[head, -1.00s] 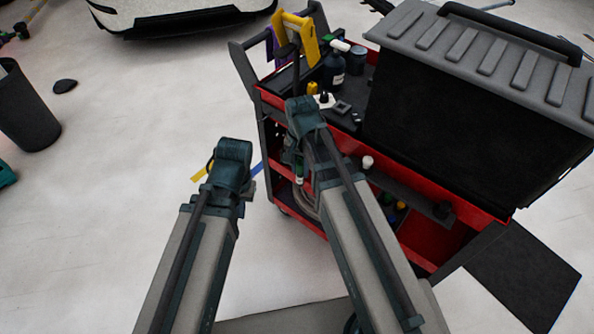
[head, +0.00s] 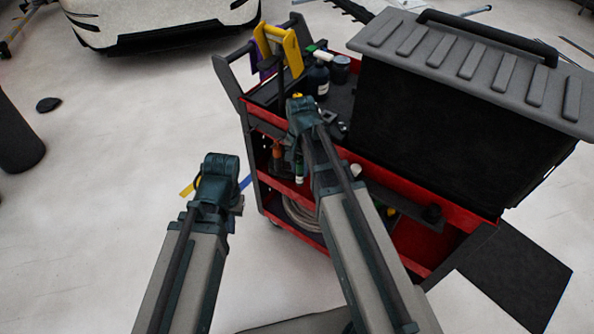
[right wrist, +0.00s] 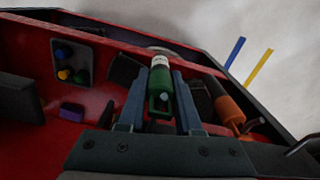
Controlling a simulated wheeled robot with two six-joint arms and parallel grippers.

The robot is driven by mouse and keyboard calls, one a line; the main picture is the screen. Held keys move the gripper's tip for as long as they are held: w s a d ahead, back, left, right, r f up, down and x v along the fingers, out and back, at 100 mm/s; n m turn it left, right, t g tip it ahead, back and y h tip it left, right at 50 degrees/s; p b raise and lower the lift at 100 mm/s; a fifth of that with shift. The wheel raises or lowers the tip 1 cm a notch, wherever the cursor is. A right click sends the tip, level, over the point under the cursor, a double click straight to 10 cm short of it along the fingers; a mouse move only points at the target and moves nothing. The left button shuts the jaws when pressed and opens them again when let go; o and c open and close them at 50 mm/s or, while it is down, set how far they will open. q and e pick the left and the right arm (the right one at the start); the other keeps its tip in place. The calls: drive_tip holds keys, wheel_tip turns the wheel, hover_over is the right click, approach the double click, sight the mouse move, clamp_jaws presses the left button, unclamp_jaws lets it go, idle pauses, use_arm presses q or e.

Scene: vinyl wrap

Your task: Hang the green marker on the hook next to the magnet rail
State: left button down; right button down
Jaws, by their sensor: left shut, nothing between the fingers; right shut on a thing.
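The green marker (right wrist: 160,92) with a white band stands between the fingers of my right gripper (right wrist: 160,105) in the right wrist view, and the gripper is shut on it. In the head view the marker (head: 299,166) hangs below my right wrist, in front of the cart's side. A dark rail (head: 396,203) runs along the cart's near side and may be the magnet rail. I cannot clearly make out the hook. My left gripper (head: 220,180) is shut and empty, over the floor left of the cart, its fingertips mostly hidden.
The red and black cart (head: 262,118) carries a large black toolbox (head: 445,120) and dark bottles (head: 318,80). An orange-handled tool (right wrist: 230,108) is close right of the marker. A coil (head: 303,215) lies on the lower shelf. Floor left of the cart is mostly clear.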

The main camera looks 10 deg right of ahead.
drive_tip(key=shift+w+d+f, duration=0.15)
drive_tip(key=shift+w+d, duration=0.15)
drive_tip(key=shift+d, duration=0.1)
drive_tip(key=shift+w+d+b, duration=0.1)
drive_tip(key=shift+b, duration=0.2)
drive_tip(key=shift+w+d, duration=0.15)
drive_tip(key=shift+w, duration=0.1)
drive_tip(key=c, duration=0.5)
unclamp_jaws()
drive_tip(key=shift+w, duration=0.1)
drive_tip(key=r+p, duration=0.9)
drive_tip(key=s+a+r+p, duration=0.1)
drive_tip(key=r+p, duration=0.4)
drive_tip(key=shift+s, duration=0.1)
